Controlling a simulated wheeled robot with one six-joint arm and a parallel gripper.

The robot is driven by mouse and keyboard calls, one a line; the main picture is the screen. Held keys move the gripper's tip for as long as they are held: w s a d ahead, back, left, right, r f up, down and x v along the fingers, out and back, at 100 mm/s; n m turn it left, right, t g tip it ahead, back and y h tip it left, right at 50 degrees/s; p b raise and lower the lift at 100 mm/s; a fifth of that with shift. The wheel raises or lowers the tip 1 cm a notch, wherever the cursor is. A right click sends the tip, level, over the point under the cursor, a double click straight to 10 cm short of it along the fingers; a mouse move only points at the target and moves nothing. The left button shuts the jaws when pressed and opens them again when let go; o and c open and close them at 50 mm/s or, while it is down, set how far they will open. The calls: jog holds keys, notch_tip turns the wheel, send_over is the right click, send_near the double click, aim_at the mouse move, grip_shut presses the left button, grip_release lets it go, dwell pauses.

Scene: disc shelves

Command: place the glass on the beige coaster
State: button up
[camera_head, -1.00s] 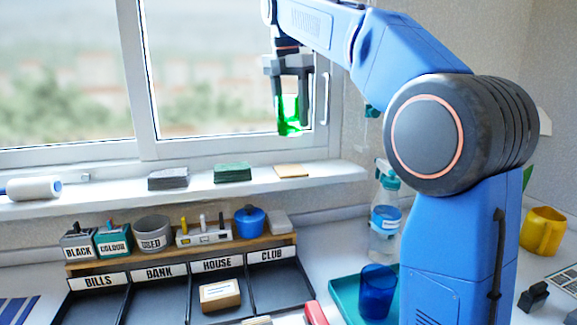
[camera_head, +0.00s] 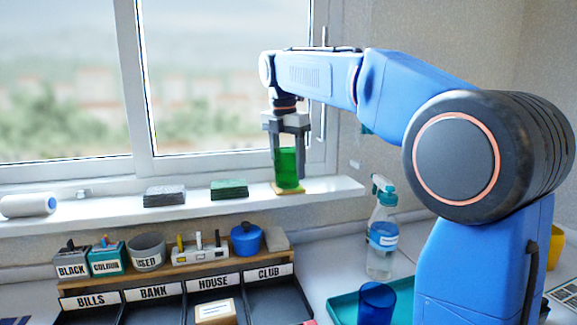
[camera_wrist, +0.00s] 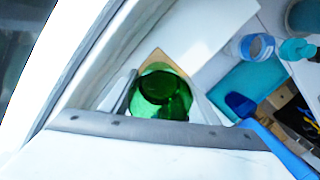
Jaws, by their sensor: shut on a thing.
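A green glass (camera_head: 288,168) is upright between the fingers of my gripper (camera_head: 289,150), which is shut on it. The beige coaster (camera_head: 287,188) lies on the window sill directly under the glass, with its edges showing around the glass's base. The glass's base is at or very close to the coaster; I cannot tell whether they touch. In the wrist view the glass (camera_wrist: 160,95) sits between the fingers, and a corner of the beige coaster (camera_wrist: 157,58) shows beyond it.
On the sill (camera_head: 110,212) to the left are a dark green coaster stack (camera_head: 229,188), a grey stack (camera_head: 165,195) and a white roll (camera_head: 28,205). The window stands behind. Below are a labelled organiser (camera_head: 175,262), a spray bottle (camera_head: 382,235) and a blue cup (camera_head: 376,303) on a teal tray.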

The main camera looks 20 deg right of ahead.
jog(key=o, duration=1.3)
jog(key=shift+f, duration=0.1)
jog(key=shift+o, duration=0.2)
notch_tip(320, 180, up, 12)
jog(key=a, duration=0.1)
jog(key=shift+s, duration=0.4)
jog(key=shift+s+a, duration=0.1)
